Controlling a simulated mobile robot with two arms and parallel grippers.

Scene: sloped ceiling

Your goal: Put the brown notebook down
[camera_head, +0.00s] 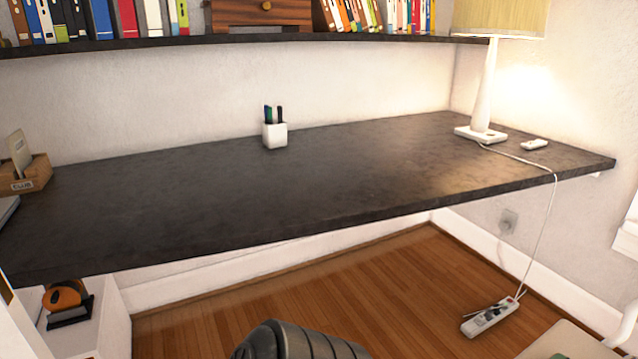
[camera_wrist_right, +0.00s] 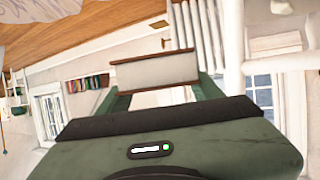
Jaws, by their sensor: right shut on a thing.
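The brown notebook (camera_wrist_right: 154,72) shows in the right wrist view, with brown covers above and below a pale page edge. My right gripper (camera_wrist_right: 159,94) is shut on it, its two green fingers reaching the notebook's near side. In this view the notebook is clear of any surface. Neither the notebook nor my right gripper shows in the head view. My left gripper is in neither view. The dark desk (camera_head: 300,195) spans the head view.
On the desk stand a white pen cup (camera_head: 275,135), a lamp (camera_head: 483,95), a small white device (camera_head: 534,144) and a wooden box (camera_head: 30,175) at left. The middle and front are bare. A shelf (camera_head: 250,40) overhangs the back. A power strip (camera_head: 489,316) lies on the floor.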

